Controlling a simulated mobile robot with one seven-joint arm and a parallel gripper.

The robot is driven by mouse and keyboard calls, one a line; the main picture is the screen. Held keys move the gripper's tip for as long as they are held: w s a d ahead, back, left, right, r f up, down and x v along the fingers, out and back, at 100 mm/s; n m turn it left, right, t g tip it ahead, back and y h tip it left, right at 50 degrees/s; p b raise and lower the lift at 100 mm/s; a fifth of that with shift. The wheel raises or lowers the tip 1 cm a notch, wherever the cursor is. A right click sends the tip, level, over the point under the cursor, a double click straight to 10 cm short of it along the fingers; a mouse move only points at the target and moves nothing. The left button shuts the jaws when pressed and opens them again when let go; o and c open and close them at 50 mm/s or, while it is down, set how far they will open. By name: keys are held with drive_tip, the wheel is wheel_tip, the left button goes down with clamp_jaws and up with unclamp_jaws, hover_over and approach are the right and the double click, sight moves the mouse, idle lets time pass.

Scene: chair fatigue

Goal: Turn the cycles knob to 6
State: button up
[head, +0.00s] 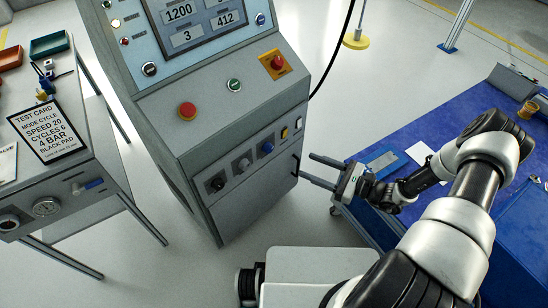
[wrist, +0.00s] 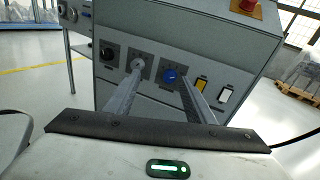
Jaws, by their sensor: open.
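The grey cabinet front carries three knobs in a row: a black knob (head: 217,184), a grey knob (head: 243,164) and a blue knob (head: 267,148). The wrist view also shows the black knob (wrist: 107,54), grey knob (wrist: 138,65) and blue knob (wrist: 169,76). Their labels are too small to read, so I cannot tell which is cycles. My gripper (head: 307,166) is open and empty, to the right of the cabinet front, apart from the knobs. In the wrist view its fingers (wrist: 160,82) point at the panel, the left one overlapping the grey knob, the blue knob between them.
The screen (head: 200,20) shows 1200, 3 and 412. Yellow (wrist: 201,85) and white switches (wrist: 224,95) sit right of the knobs. A blue-topped table (head: 410,130) stands at right.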

wheel_tip(320, 180, down, 7)
drive_tip(key=m+t+h, duration=0.1)
drive_tip(key=m+t, duration=0.3)
drive_tip(key=b, duration=0.3)
approach(271, 151)
drive_tip(key=x, duration=0.8)
drive_tip(key=shift+w+a+r, duration=0.15)
drive_tip(key=shift+a+r, duration=0.05)
drive_tip(key=shift+c, duration=0.5)
drive_tip(key=c, duration=0.9)
drive_tip(key=shift+p, duration=0.3)
drive_tip(key=shift+c, duration=0.2)
